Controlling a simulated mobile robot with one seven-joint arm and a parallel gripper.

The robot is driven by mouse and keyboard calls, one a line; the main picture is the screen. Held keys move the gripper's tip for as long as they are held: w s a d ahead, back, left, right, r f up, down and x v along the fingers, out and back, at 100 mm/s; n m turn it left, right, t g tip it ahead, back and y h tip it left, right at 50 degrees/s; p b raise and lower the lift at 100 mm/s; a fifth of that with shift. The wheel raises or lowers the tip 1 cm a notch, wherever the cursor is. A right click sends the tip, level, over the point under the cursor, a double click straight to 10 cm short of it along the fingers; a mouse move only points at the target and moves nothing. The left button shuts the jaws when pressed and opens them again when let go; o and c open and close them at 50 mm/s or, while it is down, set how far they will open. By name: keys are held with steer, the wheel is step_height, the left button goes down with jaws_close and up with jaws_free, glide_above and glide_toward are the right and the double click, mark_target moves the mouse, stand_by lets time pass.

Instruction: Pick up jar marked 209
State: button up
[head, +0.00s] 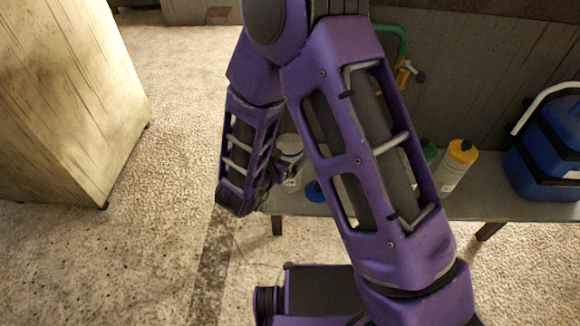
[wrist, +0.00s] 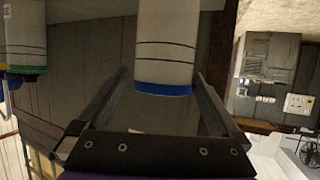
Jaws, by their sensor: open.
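In the wrist view, a white jar (wrist: 167,45) with dark lines and a blue band at its lower end in the picture shows between the two fingers of my gripper (wrist: 160,76). The fingers are spread, with a gap on each side of the jar. No number can be read on it. In the head view, a pale jar (head: 290,146) shows on the bench beside my gripper (head: 270,182), and a blue piece (head: 314,190) is half hidden by my arm. I cannot tell which of these is the jar between my fingers.
A yellow-capped bottle (head: 458,165) and a green-topped one (head: 429,152) stand on the bench (head: 490,205). A blue cooler box (head: 548,145) is at right. A pale cabinet (head: 65,100) stands at left, with clear carpet between. Green-capped container (wrist: 25,58) shows in the wrist view.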

mark_target(295, 144)
steer(key=shift+x, duration=2.7)
steer(key=shift+a, duration=0.15)
jaws_close()
